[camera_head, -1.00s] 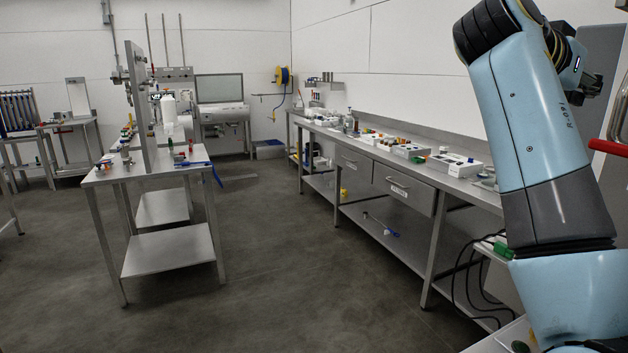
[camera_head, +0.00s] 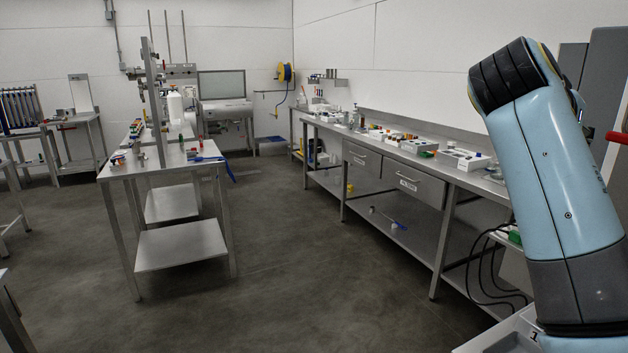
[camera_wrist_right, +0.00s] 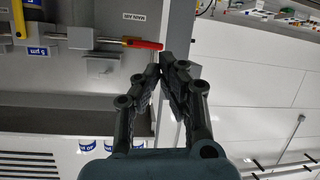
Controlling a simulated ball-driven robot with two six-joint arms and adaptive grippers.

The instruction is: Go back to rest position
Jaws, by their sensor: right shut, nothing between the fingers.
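My right arm (camera_head: 560,170), light blue with dark grey joints, stands raised at the right edge of the head view. My left arm and left gripper are in neither view.
A long steel bench (camera_head: 455,180) with small devices runs along the right wall. A steel table (camera_head: 125,173) stands at the left. Open grey floor (camera_head: 310,270) lies between them. A red bar (camera_head: 617,137) is close to my right arm. The wrist view shows blue-labelled containers (camera_wrist_right: 87,145).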

